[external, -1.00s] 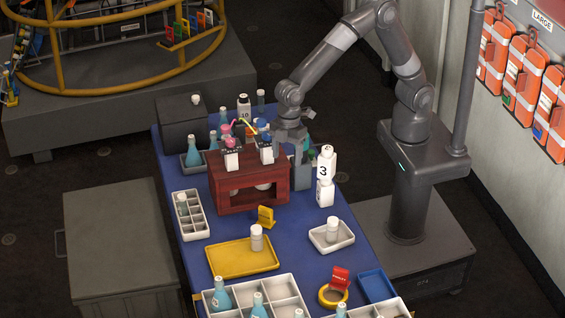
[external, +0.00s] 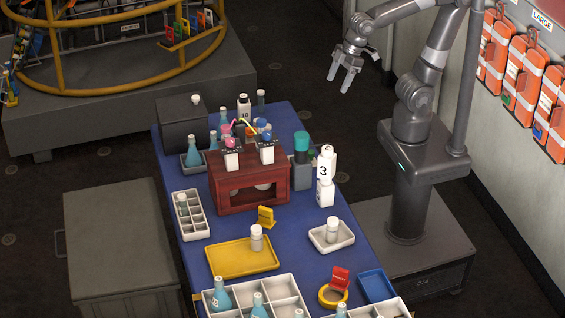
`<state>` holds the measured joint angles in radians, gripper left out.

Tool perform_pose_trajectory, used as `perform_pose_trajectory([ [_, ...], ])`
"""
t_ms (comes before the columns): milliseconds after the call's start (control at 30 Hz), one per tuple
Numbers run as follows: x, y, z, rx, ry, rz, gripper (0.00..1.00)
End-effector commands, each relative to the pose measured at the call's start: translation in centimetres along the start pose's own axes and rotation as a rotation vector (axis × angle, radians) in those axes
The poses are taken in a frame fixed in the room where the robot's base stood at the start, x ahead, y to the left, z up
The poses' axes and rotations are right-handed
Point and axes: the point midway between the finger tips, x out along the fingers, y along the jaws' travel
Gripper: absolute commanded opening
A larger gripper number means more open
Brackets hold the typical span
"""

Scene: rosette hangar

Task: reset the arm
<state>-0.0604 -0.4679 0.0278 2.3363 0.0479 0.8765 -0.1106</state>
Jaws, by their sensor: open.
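On the table, a dark red wooden rack (external: 231,201) holds two white-labelled items with coloured tops. A grey container with a teal top (external: 302,147) stands just right of the rack, apart from my gripper.
White bottles marked 3 (external: 325,172) stand at the right edge. A yellow tray (external: 235,268), a small white tray (external: 320,243) and a white compartment box (external: 180,222) lie nearer. A grey post (external: 467,80) rises beside my arm.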

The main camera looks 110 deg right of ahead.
Motion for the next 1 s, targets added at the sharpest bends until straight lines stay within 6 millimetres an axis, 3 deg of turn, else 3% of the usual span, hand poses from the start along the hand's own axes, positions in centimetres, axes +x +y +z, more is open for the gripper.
perform_pose_trajectory([
  [200, -2.3, 1.6, 5.0, 0.104, 0.062, 0.045, 0.67],
  [400, -2.9, 2.2, 7.4, 0.153, 0.090, 0.064, 0.67],
  [1000, -2.9, 2.2, 7.7, 0.161, 0.093, 0.066, 0.67],
])
